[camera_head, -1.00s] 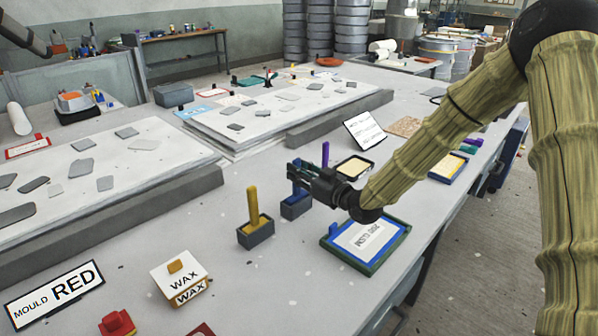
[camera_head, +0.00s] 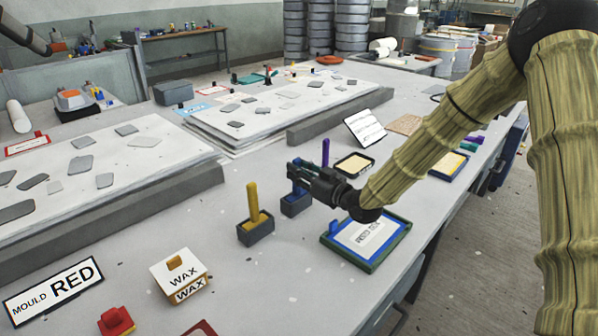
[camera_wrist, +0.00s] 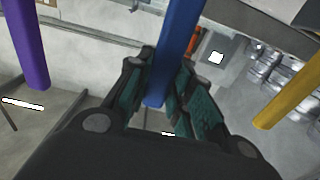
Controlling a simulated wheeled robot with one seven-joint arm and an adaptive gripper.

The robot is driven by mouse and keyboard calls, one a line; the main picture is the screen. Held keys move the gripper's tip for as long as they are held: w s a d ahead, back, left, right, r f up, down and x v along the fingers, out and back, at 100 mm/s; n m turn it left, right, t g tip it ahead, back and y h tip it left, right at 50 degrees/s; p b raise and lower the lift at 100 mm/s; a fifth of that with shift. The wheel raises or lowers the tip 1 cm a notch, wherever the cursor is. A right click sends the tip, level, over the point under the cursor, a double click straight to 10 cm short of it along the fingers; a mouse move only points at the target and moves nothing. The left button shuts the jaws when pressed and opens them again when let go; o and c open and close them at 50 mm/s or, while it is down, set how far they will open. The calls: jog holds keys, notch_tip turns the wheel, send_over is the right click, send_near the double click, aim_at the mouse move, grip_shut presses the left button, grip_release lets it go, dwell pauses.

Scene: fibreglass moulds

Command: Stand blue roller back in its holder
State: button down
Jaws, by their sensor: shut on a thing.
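The blue roller (camera_wrist: 177,50) shows in the wrist view as a blue handle between the green-padded fingers of my gripper (camera_wrist: 163,85). In the head view my gripper (camera_head: 296,172) is shut on it, low over the table, with the arm coming from the right. Only a little blue of the roller (camera_head: 298,188) shows under the fingers. It stands about upright, right at the small blue holder (camera_head: 294,207). The fingers hide the roller's upper part, and I cannot tell whether its lower end rests on the holder's floor.
A yellow roller (camera_head: 253,200) stands in its grey holder (camera_head: 257,233) to the left. A purple roller (camera_head: 325,152) stands just behind. A blue and green tray (camera_head: 372,262) with a white label lies to the right. A wax box (camera_head: 180,274) is at front left.

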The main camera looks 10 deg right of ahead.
jog(key=c, duration=1.2)
grip_release()
jog(key=v, duration=1.2)
jog(key=shift+f, duration=0.1)
